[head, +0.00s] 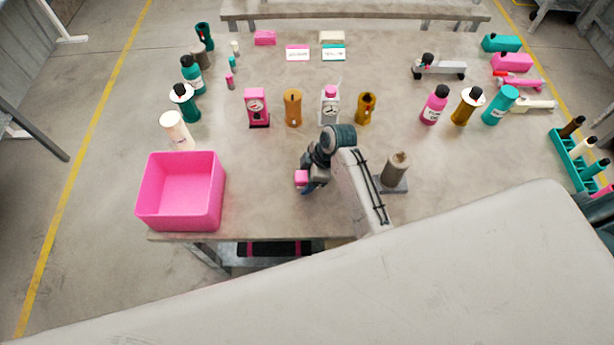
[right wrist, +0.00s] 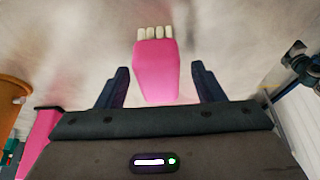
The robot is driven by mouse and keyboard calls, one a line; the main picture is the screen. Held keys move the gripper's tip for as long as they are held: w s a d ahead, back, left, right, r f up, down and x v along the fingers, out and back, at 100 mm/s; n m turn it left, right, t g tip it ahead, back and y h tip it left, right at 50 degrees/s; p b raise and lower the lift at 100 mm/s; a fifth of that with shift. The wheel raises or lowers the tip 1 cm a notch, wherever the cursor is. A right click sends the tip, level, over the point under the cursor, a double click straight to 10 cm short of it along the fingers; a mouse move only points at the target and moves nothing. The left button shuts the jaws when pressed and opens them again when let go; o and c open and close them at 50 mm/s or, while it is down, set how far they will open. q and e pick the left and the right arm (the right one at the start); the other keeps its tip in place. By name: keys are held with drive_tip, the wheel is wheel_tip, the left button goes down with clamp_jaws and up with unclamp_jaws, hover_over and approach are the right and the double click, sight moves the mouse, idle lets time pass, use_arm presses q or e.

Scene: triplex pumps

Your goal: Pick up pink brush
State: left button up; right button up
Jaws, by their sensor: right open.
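The pink brush (right wrist: 156,72), a tapering pink block with a row of pale bristle tufts at its far end, shows in the right wrist view. In the head view its pink part (head: 301,177) shows beside my right gripper (head: 308,186), near the middle front of the table. In the right wrist view my right gripper's dark fingers are apart. The near end of the brush lies between them, with a visible gap on each side, and the bristle end reaches beyond the fingertips. My right arm hides part of the area around the brush in the head view. My left gripper is not in view.
A pink bin (head: 181,190) stands at the table's front left. A grey-brown cylinder on a flat base (head: 397,168) stands right of my right arm. Several bottles, a pink scale-like item (head: 257,106) and a white one (head: 329,104) stand behind. A teal rack (head: 572,160) is at right.

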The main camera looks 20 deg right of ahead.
sight(303, 175)
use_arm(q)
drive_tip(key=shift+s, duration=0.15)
use_arm(e)
drive_tip(key=c, duration=1.1)
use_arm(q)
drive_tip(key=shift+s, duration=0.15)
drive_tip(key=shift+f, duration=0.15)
